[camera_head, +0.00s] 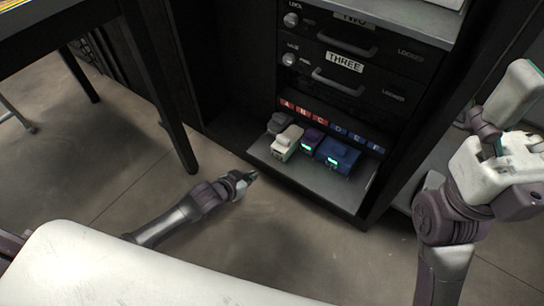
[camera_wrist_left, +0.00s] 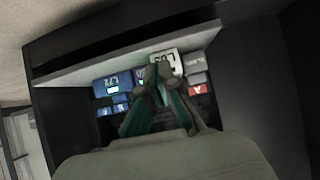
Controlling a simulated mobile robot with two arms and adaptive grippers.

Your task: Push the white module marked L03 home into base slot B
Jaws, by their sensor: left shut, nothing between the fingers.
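The white module marked L03 (camera_head: 286,142) sits on the low grey shelf in line with red label B. It stands out nearer the front edge than its neighbours. In the left wrist view the white module (camera_wrist_left: 168,62) shows its mark upside down. My left gripper (camera_head: 249,177) is shut and empty, outside the shelf's front edge and left of the module in the head view. In the left wrist view its fingers (camera_wrist_left: 158,92) overlap the module's lower edge; contact cannot be told. My right arm is at the right; its fingers do not show.
On the shelf (camera_head: 318,188), a grey module (camera_head: 279,123) stands left of the white one; a purple module (camera_head: 311,139) and a blue module (camera_head: 340,153) stand right. Drawers (camera_head: 345,68) hang above. A black table leg (camera_head: 163,100) stands left.

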